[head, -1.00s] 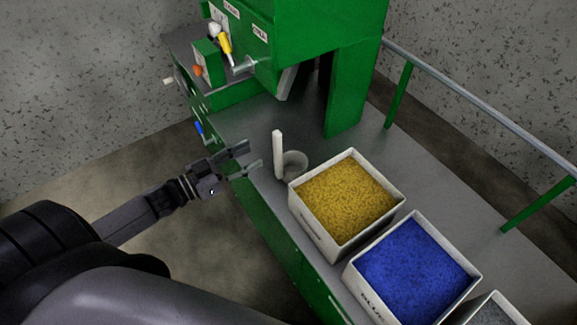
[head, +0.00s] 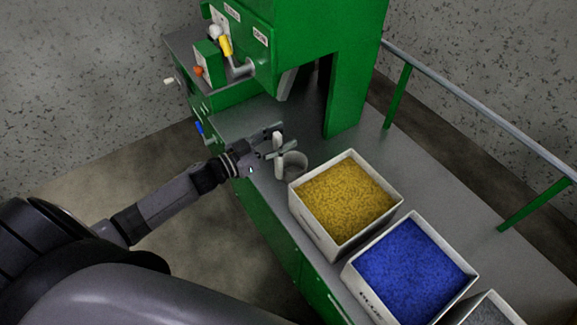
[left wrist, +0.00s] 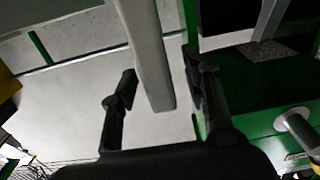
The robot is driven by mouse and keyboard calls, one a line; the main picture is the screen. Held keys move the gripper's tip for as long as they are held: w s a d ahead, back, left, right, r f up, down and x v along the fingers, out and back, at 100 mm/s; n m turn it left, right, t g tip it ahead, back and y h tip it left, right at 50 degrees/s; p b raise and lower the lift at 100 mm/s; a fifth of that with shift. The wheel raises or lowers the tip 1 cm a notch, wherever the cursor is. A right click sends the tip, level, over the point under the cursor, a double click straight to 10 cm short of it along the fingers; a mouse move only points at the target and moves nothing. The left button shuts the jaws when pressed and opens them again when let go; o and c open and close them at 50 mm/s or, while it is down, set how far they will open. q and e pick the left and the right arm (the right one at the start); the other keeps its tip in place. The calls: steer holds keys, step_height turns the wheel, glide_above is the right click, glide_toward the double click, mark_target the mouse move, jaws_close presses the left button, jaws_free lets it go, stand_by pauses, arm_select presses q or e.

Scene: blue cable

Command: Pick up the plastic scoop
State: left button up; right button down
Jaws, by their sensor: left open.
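The plastic scoop stands on the grey bench with its white upright handle (head: 278,168) and its round grey cup (head: 296,161) beside the yellow-pellet bin. My left gripper (head: 275,144) has its fingers on either side of the handle. In the left wrist view the pale handle (left wrist: 151,60) runs down between the two dark fingers of my left gripper (left wrist: 160,90), with gaps at both sides. The fingers are open and the handle is not clamped. My right gripper is in neither view.
A white bin of yellow pellets (head: 296,204) stands right of the scoop, with a bin of blue pellets (head: 351,274) nearer. A green machine (head: 348,90) rises behind. A grey rail (head: 480,110) runs along the far side of the bench.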

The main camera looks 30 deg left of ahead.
arm_select(q)
steer(key=shift+c, duration=0.3)
jaws_close()
stand_by(0.4)
